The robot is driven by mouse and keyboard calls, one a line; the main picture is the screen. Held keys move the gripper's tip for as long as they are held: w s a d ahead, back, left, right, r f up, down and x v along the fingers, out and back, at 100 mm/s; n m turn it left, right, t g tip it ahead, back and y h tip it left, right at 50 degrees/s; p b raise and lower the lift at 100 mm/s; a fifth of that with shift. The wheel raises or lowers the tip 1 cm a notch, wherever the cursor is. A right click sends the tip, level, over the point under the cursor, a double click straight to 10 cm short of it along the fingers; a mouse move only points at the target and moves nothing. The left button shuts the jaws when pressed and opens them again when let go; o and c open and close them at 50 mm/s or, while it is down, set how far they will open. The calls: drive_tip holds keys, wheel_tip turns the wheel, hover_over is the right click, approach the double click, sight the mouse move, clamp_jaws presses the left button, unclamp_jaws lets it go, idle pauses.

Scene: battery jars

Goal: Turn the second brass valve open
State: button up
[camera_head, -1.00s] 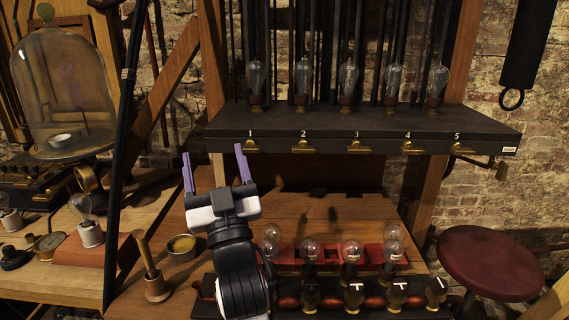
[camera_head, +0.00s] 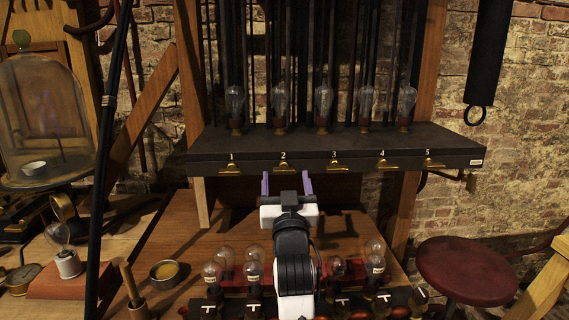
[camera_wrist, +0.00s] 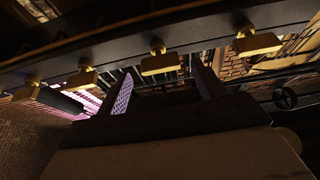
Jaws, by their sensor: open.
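The second brass valve (camera_head: 284,169) sits under the number 2 on the front of a dark shelf. It is one of a row of brass valves with flat handles, and its handle lies about level. My gripper (camera_head: 285,183) is open and empty, its two purple fingers pointing at the shelf. In the head view the fingertips are just below the second valve, one to each side. In the wrist view (camera_wrist: 164,88) a brass handle (camera_wrist: 160,64) shows beyond and between the fingers. No contact is visible.
Below, a bench carries glass bulbs (camera_head: 225,258) and dark-handled switches close around my arm. A red stool (camera_head: 467,270) stands at the right. A glass dome (camera_head: 45,120) stands at the left.

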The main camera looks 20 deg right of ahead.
sight(285, 173)
drive_tip(key=shift+p+x, duration=0.35)
drive_tip(key=shift+x, duration=1.7)
drive_tip(key=shift+c, duration=0.4)
drive_tip(key=c, duration=0.9)
drive_tip(key=shift+f, duration=0.1)
